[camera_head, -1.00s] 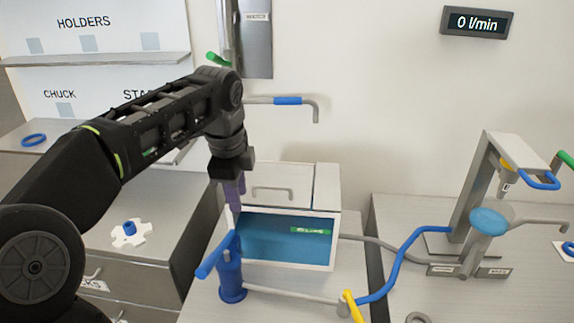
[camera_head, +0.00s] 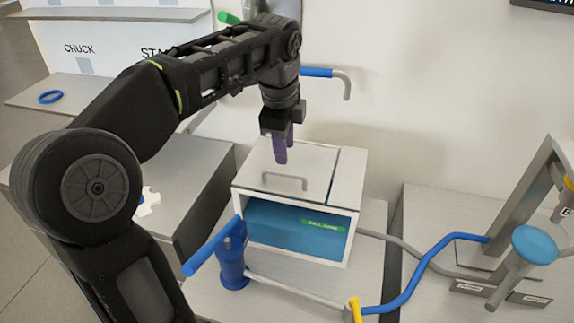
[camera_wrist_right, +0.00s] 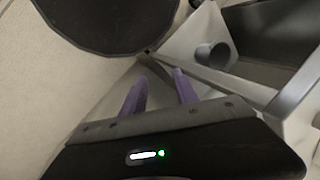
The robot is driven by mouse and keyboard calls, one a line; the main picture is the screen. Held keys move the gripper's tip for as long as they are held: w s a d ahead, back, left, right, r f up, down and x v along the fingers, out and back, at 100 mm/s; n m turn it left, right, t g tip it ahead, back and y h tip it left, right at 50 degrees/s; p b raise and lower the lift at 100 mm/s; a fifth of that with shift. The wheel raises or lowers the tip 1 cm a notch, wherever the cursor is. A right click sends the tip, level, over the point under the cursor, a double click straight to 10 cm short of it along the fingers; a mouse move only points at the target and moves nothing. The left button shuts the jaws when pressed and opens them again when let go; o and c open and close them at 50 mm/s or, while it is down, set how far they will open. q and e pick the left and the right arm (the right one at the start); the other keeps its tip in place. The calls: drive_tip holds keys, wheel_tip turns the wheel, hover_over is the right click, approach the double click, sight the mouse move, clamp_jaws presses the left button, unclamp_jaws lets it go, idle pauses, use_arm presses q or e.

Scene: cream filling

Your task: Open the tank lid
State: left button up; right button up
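The tank (camera_head: 352,200) is a white box with a blue-tinted front window and a green label. Its flat lid (camera_head: 315,160) lies shut on top, with a grey bar handle (camera_head: 285,182) on it. My left gripper (camera_head: 284,157) points down over the lid, behind the handle in the picture and apart from it. Its purple fingers overlap in this view, so their gap is hard to judge, and nothing shows between them. My right gripper (camera_wrist_right: 160,83) shows in the right wrist view with its two purple fingers apart and empty.
A blue hand pump (camera_head: 232,262) with a raised lever stands at the tank's front left. A hose with a yellow valve (camera_head: 355,308) runs right to a stand with a blue disc (camera_head: 534,245). A pipe with a blue sleeve (camera_head: 317,72) sticks out behind the tank.

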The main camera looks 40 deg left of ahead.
sight(286, 173)
use_arm(q)
drive_tip(key=f, duration=0.5)
drive_tip(key=w+f, duration=0.1)
drive_tip(key=f, duration=0.1)
drive_tip(key=shift+w+a+f+p, duration=0.15)
drive_tip(key=shift+a+p, duration=0.1)
drive_tip(key=shift+p, duration=0.15)
drive_tip(key=shift+c, duration=0.4)
clamp_jaws()
idle(0.6)
